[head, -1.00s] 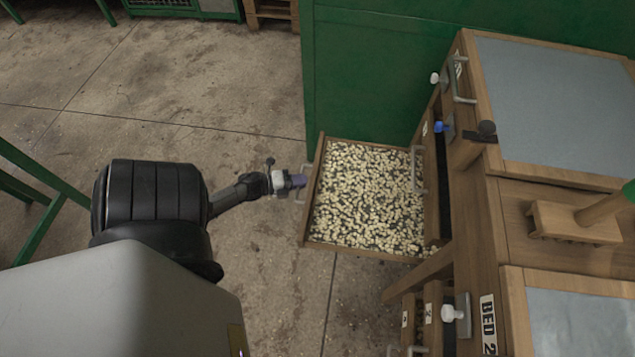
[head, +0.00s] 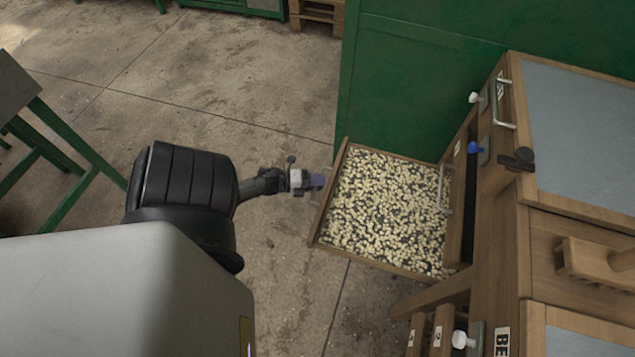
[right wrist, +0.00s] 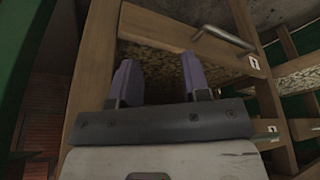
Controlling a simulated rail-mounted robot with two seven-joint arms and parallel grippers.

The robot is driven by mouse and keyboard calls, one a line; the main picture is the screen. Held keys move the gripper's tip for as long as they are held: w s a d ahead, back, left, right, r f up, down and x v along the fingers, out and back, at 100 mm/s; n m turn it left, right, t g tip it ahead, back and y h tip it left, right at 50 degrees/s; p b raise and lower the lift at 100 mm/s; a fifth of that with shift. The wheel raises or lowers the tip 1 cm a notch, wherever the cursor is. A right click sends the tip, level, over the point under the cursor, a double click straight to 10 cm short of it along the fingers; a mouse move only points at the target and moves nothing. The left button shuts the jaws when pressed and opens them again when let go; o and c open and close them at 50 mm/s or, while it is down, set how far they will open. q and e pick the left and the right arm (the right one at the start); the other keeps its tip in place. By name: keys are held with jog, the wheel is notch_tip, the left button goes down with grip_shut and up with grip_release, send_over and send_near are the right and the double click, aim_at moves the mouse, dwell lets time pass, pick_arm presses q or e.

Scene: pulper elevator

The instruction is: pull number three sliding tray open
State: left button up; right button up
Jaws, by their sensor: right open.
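A wooden sliding tray (head: 318,218) full of pale beans (head: 385,215) sticks out from the wooden cabinet (head: 490,230) in the head view. Its number is not readable there. Nothing is visibly held between the fingers.
A metal handle (head: 443,188) stands at the tray's cabinet end. Lower tray fronts (head: 430,335) with number labels lie near the bottom. A green wall (head: 400,95) stands behind the tray. A green-legged table (head: 60,180) is at left. Concrete floor (head: 200,90) lies open between.

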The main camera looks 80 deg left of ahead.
pick_arm(q)
jog(key=shift+s, duration=0.1)
jog(key=s+r+p, duration=0.2)
jog(key=s+p, duration=0.2)
jog(key=s, duration=0.9)
jog(key=shift+s+a+r, duration=0.2)
jog(key=shift+a, duration=0.2)
